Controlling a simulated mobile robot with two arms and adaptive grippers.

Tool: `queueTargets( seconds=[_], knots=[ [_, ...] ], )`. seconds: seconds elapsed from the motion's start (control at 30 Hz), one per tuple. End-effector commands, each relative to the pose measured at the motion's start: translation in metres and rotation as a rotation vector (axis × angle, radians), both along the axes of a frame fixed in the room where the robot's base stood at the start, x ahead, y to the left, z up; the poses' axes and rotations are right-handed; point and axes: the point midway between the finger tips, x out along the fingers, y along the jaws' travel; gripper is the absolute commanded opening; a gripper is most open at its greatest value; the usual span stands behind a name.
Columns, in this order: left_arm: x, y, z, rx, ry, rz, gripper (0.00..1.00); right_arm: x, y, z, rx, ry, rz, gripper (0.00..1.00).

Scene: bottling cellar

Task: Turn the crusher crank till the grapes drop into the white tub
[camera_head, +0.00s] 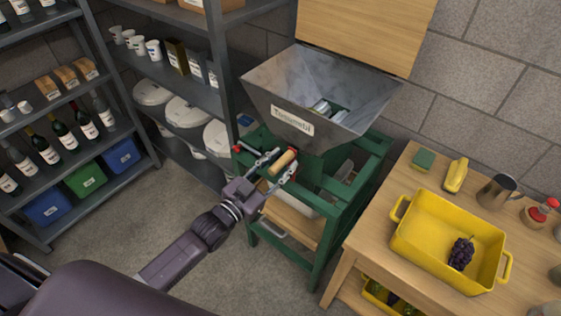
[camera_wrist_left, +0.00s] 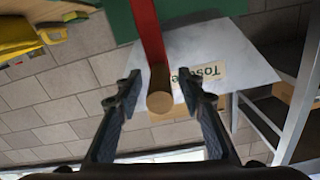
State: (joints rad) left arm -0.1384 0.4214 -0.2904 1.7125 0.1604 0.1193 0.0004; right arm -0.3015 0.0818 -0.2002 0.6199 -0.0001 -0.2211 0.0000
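The crusher has a grey metal hopper (camera_head: 300,95) on a green frame (camera_head: 325,235). Rollers (camera_head: 325,108) show inside the hopper, and I see no grapes there. The crank's wooden handle (camera_head: 284,161) is at the crusher's front; in the left wrist view its round end (camera_wrist_left: 160,102) and red arm (camera_wrist_left: 149,35) show. My left gripper (camera_head: 280,164) is open, with one finger on each side of the handle and gaps between. A whitish tub (camera_head: 297,201) is partly hidden under the crusher. Dark grapes (camera_head: 461,253) lie in a yellow crate (camera_head: 430,212). My right gripper is out of view.
A wooden table (camera_head: 372,238) at right holds the crate, a green sponge (camera_head: 423,160), a yellow brush (camera_head: 455,175), a metal jug (camera_head: 497,191) and a red-topped bottle (camera_head: 541,211). Shelves with bottles (camera_head: 42,146) and bins stand at left. The floor (camera_head: 205,275) between is clear.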

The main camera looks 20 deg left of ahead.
Motion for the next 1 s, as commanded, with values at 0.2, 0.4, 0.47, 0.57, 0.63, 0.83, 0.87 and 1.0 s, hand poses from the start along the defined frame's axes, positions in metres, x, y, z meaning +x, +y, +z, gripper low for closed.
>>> queueTargets(
  seconds=[0.2,0.4,0.47,0.57,0.63,0.83,0.87,1.0],
  knots=[
    [-0.0002,0.0,0.0,0.0,0.0,0.0,0.26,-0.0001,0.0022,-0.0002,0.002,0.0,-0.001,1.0],
    [-0.0003,0.0001,0.0,0.0,0.0,0.0,0.04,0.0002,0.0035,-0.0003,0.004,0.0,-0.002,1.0],
    [-0.0003,0.0001,0.0,0.0,0.0,0.0,0.0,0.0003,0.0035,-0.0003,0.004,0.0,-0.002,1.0],
    [-0.0003,0.0001,0.0,0.0,0.0,0.0,0.0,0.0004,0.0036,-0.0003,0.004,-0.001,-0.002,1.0],
    [-0.0003,0.0001,0.0,0.0,0.0,0.0,0.0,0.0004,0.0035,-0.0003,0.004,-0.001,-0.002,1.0],
    [0.0,0.001,-0.0002,-0.008,0.003,0.0,0.0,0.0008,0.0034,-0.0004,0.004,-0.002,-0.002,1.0],
    [0.0002,0.0015,-0.0002,-0.011,0.004,0.0,0.0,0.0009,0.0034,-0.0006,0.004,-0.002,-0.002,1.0],
    [0.0015,0.0048,-0.0005,-0.037,0.013,0.0,0.0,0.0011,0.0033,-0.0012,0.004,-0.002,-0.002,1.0]
  ],
)
